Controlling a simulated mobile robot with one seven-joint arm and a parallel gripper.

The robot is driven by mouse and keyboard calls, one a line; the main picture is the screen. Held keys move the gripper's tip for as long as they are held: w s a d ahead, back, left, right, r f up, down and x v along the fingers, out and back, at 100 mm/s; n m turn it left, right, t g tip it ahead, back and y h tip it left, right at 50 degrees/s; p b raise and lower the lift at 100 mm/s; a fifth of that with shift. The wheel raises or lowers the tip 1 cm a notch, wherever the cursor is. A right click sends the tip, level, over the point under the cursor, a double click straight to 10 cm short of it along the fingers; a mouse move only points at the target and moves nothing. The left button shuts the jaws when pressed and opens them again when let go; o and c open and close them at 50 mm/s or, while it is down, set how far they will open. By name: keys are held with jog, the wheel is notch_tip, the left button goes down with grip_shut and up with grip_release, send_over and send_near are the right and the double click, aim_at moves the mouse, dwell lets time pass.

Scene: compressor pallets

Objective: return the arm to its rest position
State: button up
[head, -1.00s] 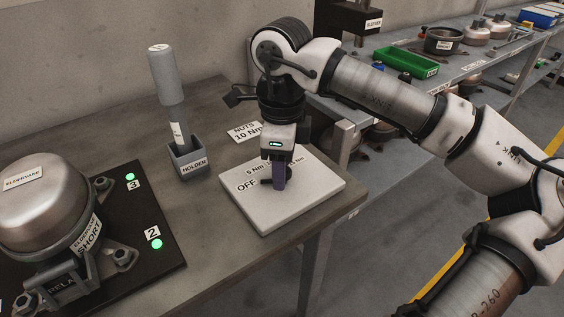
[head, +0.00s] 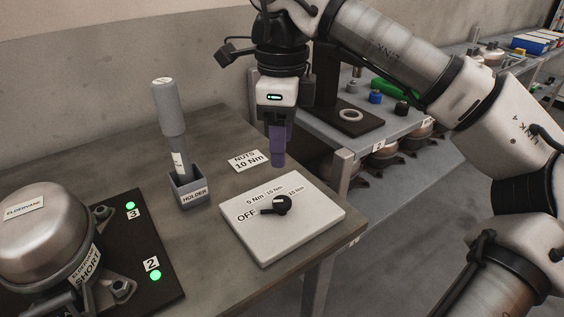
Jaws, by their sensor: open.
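My gripper (head: 277,160) points straight down above the table, just behind and above the white dial plate (head: 300,235). It is open and empty, and its purple fingers overlap from this angle. It is clear of the black knob (head: 275,205), which sits on the plate among the marks OFF, 5 Nm, 10 Nm and a further one. The knob's pointer is turned to the left, near OFF. My arm reaches in from the right and its upper links leave the top of the head view.
A grey tool (head: 169,110) stands upright in the HOLDER box (head: 188,188). A metal compressor (head: 40,230) with green lights beside it is at the left. A "NUTS 10 Nm" card (head: 250,160) lies on the table. A shelf (head: 400,125) with parts stands behind my arm.

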jog(key=shift+r, duration=0.95)
